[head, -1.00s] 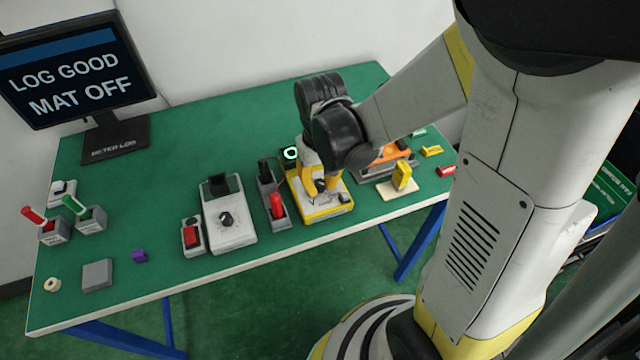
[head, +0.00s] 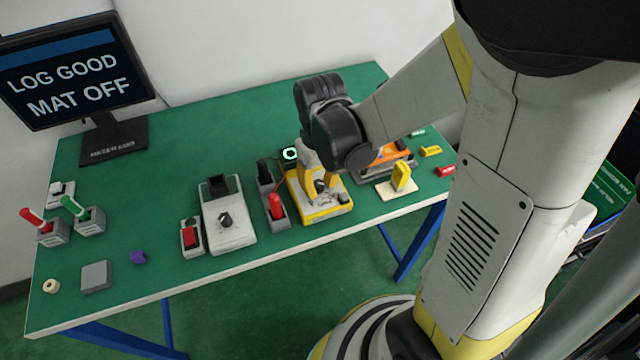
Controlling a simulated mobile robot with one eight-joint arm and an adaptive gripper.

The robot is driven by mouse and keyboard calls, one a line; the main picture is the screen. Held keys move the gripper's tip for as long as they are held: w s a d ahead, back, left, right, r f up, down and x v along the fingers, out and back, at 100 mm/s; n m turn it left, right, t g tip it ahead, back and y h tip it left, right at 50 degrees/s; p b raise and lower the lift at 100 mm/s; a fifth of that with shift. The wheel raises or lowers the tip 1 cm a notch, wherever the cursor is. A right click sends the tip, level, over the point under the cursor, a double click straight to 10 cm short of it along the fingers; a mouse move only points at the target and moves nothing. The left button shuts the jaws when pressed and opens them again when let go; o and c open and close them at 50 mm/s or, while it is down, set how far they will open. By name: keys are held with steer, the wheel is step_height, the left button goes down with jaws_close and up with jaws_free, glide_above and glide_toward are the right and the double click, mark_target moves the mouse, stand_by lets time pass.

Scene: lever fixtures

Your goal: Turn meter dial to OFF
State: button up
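The yellow-framed meter (head: 326,211) lies on the green bench, near its front edge. My gripper (head: 320,187) points down over the meter's upper middle, with its fingers at or just above the meter's face. The dial is largely hidden by the fingers, so I cannot read its setting. I cannot tell whether the fingers are shut on the dial. A small dark display with a lit green ring (head: 290,154) stands behind the meter.
A red and a black probe holder (head: 277,208) stands close left of the meter. A grey device with a black knob (head: 229,228) is farther left. A yellow block on a pale base (head: 398,188) stands to the right. The monitor (head: 75,75) reads "LOG GOOD MAT OFF".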

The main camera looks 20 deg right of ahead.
mark_target(320, 184)
steer(key=shift+o, duration=0.9)
step_height(320, 184, up, 12)
steer(key=s+r+m+t, duration=0.2)
steer(key=s+r+t, duration=0.1)
steer(key=s+t, duration=0.3)
steer(key=shift+d+r+m+t, duration=0.15)
steer(key=shift+r+m+t, duration=0.15)
steer(key=shift+m+t, duration=0.15)
stand_by(0.9)
